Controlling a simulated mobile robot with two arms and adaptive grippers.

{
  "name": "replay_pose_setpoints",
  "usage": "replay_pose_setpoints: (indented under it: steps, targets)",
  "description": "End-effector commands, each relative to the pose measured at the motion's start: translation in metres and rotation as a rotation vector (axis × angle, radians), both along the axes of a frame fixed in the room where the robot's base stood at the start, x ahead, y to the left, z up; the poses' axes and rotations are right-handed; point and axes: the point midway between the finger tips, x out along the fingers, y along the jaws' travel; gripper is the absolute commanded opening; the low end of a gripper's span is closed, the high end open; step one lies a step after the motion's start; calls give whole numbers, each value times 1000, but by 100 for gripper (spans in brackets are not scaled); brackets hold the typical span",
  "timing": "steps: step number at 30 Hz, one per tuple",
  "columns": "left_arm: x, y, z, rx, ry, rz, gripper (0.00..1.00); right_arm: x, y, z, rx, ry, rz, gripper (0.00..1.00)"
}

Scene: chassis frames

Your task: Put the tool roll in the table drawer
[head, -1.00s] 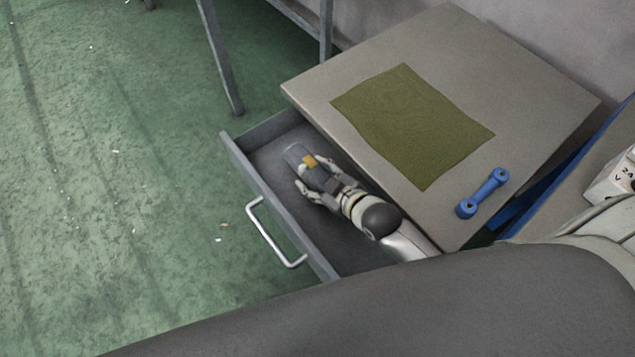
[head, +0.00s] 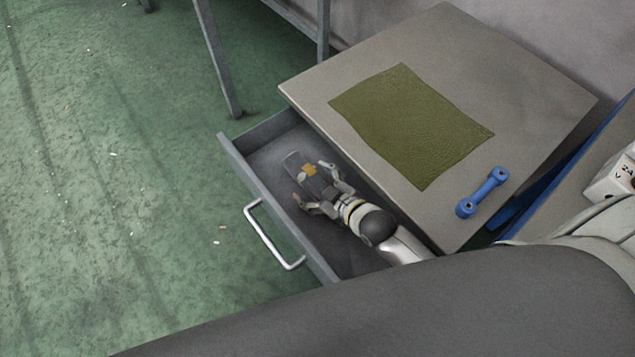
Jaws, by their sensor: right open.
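The table drawer (head: 266,138) is pulled out from under the grey table top, with its metal handle (head: 266,235) on the front. The tool roll (head: 298,161), a dark grey bundle with a yellow patch, lies inside the drawer. My right gripper (head: 315,180) is inside the drawer, open, its fingers spread on either side of the roll's near end. The gripper partly hides the roll. My left gripper is not in view.
On the table top (head: 310,85) lie an olive green cloth (head: 410,125) and a blue dumbbell-shaped part (head: 482,192). A white box (head: 612,178) is at the right edge.

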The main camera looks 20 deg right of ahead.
Motion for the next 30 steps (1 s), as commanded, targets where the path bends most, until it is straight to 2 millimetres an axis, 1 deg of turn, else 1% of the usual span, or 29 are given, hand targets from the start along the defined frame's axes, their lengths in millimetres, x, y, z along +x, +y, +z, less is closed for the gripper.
replay_pose_setpoints:
  steps: [5, 8, 15, 21, 25, 30]
  targets:
    - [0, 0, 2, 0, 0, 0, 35, -10, -4, 5, 0, 1, 0, 78]
    - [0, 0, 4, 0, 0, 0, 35, -23, -9, 13, -1, 2, 0, 78]
    - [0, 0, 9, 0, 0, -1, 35, -64, -24, 35, -1, 3, 1, 78]
    - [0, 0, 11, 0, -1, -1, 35, -88, -33, 49, 0, 1, 0, 78]
    - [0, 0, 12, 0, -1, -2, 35, -96, -36, 54, 0, 1, -1, 78]
    - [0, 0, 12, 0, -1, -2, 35, -99, -37, 56, 0, 0, 0, 78]
